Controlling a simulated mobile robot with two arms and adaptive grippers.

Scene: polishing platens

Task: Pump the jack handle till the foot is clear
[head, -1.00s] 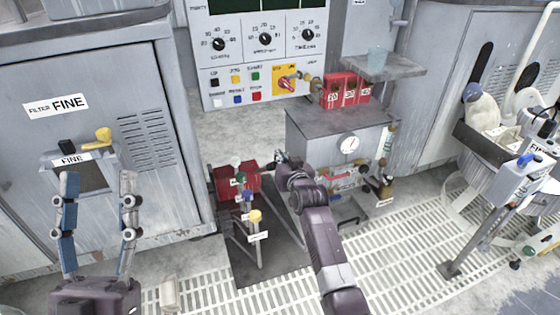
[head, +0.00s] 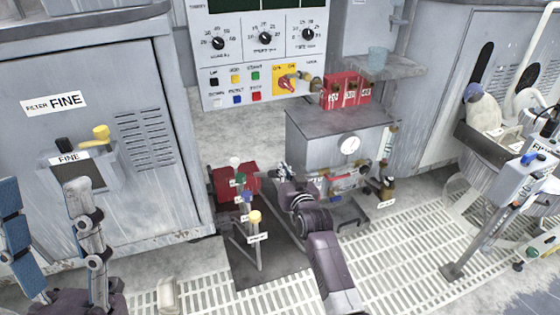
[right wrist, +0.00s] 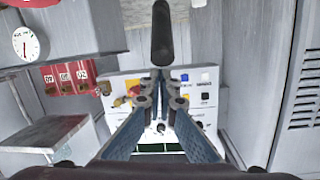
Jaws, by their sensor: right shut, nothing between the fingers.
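A dark rounded bar, which looks like the jack handle (right wrist: 161,35), stands just beyond my right fingertips in the right wrist view. My right gripper (right wrist: 161,82) is shut and empty; I cannot tell whether it touches the bar. In the head view my right gripper (head: 284,170) is low, beside the red unit (head: 222,180) and left of the grey cabinet, its tips small and partly hidden. I cannot make out the jack's foot. My left gripper (head: 42,190) is open and empty at the lower left, in front of the filter cabinet.
Levers with coloured knobs (head: 254,216) stand left of my right arm. The grey cabinet (head: 315,138) carries a gauge and red boxes (head: 346,92). A control panel (head: 262,40) rises behind.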

